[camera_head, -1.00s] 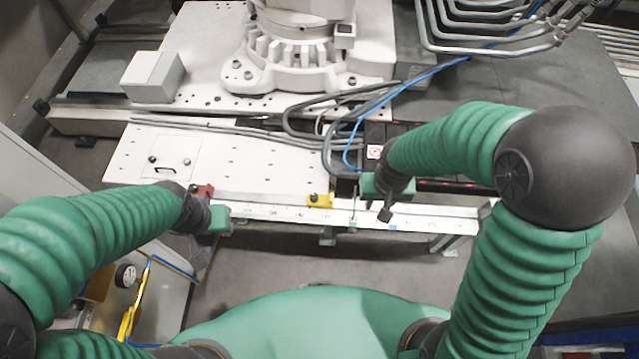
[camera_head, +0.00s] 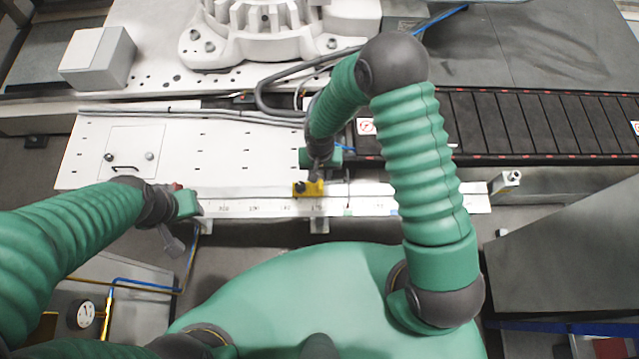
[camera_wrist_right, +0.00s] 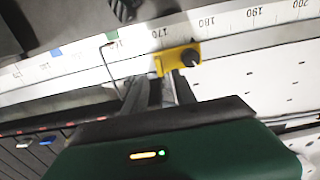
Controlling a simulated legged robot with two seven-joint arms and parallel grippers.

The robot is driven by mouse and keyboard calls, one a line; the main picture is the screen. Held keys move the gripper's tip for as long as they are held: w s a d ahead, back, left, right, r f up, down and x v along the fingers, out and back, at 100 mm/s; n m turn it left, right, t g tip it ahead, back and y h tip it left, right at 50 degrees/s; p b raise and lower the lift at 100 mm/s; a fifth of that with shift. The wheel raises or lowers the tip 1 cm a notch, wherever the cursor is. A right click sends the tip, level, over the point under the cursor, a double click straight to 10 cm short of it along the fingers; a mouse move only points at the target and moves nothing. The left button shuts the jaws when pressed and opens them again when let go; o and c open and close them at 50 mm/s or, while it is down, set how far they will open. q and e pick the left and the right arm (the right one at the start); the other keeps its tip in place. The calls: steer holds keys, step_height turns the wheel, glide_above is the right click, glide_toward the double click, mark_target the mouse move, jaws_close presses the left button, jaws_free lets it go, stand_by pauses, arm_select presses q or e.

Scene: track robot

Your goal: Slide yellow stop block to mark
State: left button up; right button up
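The yellow stop block (camera_head: 312,188) with a dark knob sits on the white ruler rail (camera_head: 258,207). My right gripper (camera_head: 318,174) is just behind the block in the head view. In the right wrist view the block (camera_wrist_right: 170,64) is at the tips of two spread fingers (camera_wrist_right: 160,82), nearer the right finger; contact is unclear. A green mark (camera_wrist_right: 112,36) and a blue mark (camera_wrist_right: 55,52) are on the rail, left of the block there. The green mark (camera_head: 348,212) is right of the block in the head view. My left gripper (camera_head: 187,204) is at the rail's left end; its fingers are unclear.
A thin bent wire (camera_wrist_right: 107,62) stands by the green mark. A white perforated plate (camera_head: 225,160) lies behind the rail. A dark roller track (camera_head: 530,125) runs right. Cables (camera_head: 275,95) loop behind my right gripper.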

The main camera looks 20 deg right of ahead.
mark_target(320, 184)
step_height(320, 184, down, 7)
steer(key=shift+s+r+b, duration=0.1)
steer(key=shift+r+b, duration=0.1)
steer(key=shift+b, duration=0.6)
steer(key=shift+r, duration=0.1)
steer(key=shift+c, duration=0.4)
jaws_close()
